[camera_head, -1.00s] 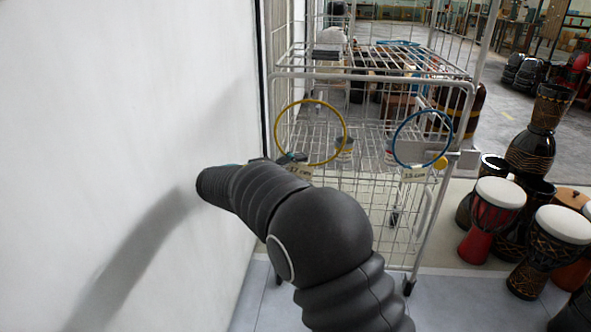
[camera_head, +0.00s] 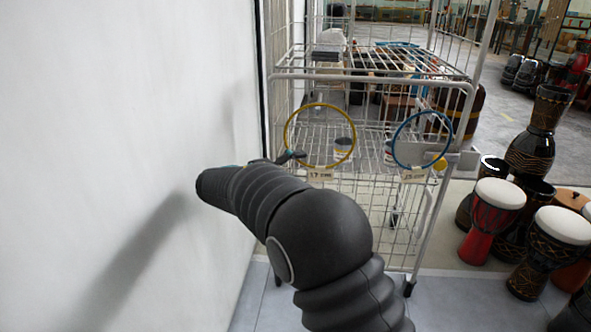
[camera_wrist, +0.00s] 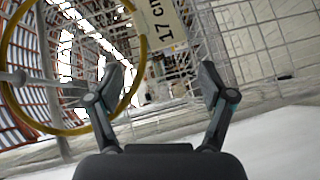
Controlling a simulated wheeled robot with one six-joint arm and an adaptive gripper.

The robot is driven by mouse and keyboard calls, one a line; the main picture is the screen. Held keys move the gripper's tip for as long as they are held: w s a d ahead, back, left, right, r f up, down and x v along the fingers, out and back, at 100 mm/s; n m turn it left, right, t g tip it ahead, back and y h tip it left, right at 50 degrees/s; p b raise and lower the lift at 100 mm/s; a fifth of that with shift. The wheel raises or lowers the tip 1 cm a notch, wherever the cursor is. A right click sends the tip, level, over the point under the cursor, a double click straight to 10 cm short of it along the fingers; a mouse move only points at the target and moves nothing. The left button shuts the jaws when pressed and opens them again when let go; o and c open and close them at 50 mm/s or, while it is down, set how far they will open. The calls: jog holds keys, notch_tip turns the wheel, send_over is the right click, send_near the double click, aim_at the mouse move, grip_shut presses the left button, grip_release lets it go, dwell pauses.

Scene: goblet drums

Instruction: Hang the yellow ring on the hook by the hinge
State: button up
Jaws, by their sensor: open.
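The yellow ring (camera_head: 354,141) hangs upright at the front of the wire cage, with a paper tag reading 17 cm at its bottom. In the wrist view the ring (camera_wrist: 143,62) fills the left side, and its tag (camera_wrist: 165,25) shows just beyond the fingertips. My gripper (camera_wrist: 160,76) is open, with nothing between its fingers. In the head view my gripper (camera_head: 291,156) is at the ring's lower left, close to the white wall. A grey rod with a rounded end (camera_wrist: 18,78) shows across the ring in the wrist view; I cannot tell whether the ring rests on it.
A blue ring (camera_head: 394,140) with its own tag hangs to the right, beside a metal latch plate with a yellow knob (camera_head: 440,163). The wire cage (camera_head: 440,235) stands ahead. The white wall (camera_head: 120,120) is close on the left. Several drums (camera_head: 500,192) stand at right.

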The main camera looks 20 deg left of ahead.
jog(key=v, duration=0.7)
jog(key=shift+s+a, duration=0.2)
jog(key=shift+s, duration=0.1)
jog(key=shift+r, duration=0.1)
